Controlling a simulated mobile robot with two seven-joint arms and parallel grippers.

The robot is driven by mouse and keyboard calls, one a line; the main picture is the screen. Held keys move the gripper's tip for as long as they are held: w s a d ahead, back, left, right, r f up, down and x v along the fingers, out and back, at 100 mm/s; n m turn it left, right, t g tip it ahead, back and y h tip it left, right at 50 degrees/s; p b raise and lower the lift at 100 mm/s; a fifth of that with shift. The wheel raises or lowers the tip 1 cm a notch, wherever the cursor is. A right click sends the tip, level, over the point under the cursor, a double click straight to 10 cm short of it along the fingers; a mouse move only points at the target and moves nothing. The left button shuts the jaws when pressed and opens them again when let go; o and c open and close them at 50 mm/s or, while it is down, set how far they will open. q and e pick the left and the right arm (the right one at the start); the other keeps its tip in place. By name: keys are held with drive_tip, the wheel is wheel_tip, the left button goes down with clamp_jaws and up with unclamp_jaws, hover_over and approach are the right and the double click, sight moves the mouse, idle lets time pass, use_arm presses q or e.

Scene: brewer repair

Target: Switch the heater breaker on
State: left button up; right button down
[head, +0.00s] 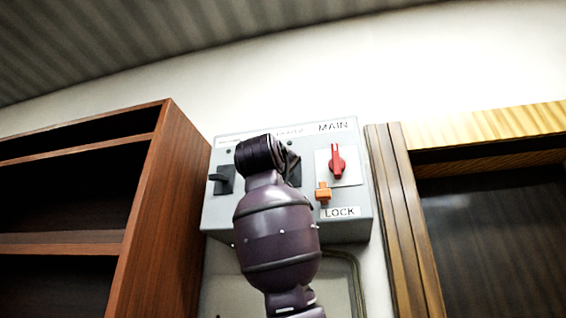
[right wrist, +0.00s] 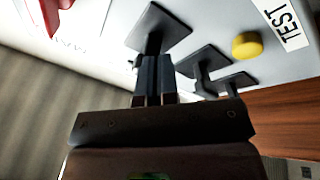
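A grey breaker box (head: 350,222) hangs on the wall in the head view. It carries a row of black breaker levers; the left one (head: 222,180) is clear, the others are partly behind my arm. I cannot read the small labels above them, so I cannot tell which is the heater's. My right gripper (right wrist: 155,80) is at the box, its two fingers close together. Its tips are at the black lever nearest the red handle (right wrist: 152,42); any contact is hidden. Two more black levers (right wrist: 203,72) stand beside it. My left gripper is out of view.
The red MAIN handle (head: 337,161) and an orange tab (head: 323,191) above the LOCK label are to the right on the box. A yellow button (right wrist: 245,45) by TEST shows in the wrist view. Wooden shelving (head: 160,210) and a wooden frame (head: 395,200) flank the box.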

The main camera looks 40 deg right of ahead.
drive_tip(key=shift+w+d+r, duration=0.2)
drive_tip(key=shift+d+r, duration=0.05)
drive_tip(key=shift+r, duration=0.2)
drive_tip(key=shift+w+d+r, duration=0.15)
drive_tip(key=shift+d+r, duration=0.05)
drive_tip(key=shift+r, duration=0.25)
idle(0.5)
drive_tip(key=shift+s+a+f, duration=0.1)
drive_tip(key=shift+s+f, duration=0.05)
drive_tip(key=shift+f, duration=0.05)
drive_tip(key=r+b+v, duration=0.1)
drive_tip(key=b+v, duration=0.3)
drive_tip(key=v, duration=0.4)
drive_tip(key=shift+s+a+r, duration=0.2)
drive_tip(key=shift+s+a, duration=0.1)
drive_tip(key=shift+a, duration=0.2)
idle(0.5)
idle(0.6)
